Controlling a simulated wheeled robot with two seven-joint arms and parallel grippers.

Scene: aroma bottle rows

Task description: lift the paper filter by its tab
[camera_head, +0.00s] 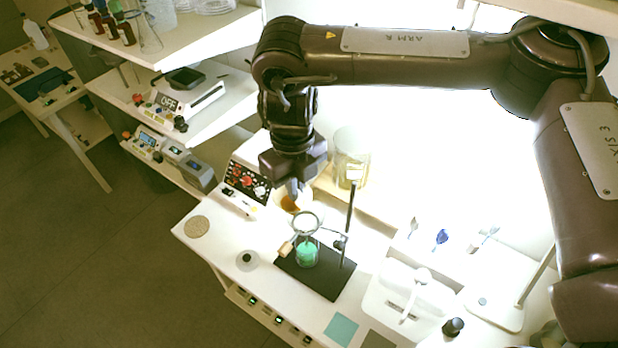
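My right gripper (295,189) hangs pointing down from its arm over the back of the white bench (204,250). Its fingertips are small and dark, and I cannot tell if they are open or shut. Just below them is a pale round item with an orange-brown part (292,204); I cannot tell if it is the paper filter or if the gripper touches it. In front of it, a clear glass vessel with green contents (307,255) stands on a black stand base (331,281), with a ring near its top. I cannot clearly make out a filter tab. My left gripper is out of view.
A stand rod (349,215) rises close to the right of the glass vessel. A large beaker (351,158) stands behind. A red-and-black panel (247,183) is at left. A white device (408,296) stands at right. The bench's left front has free room around a cork disc (197,227).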

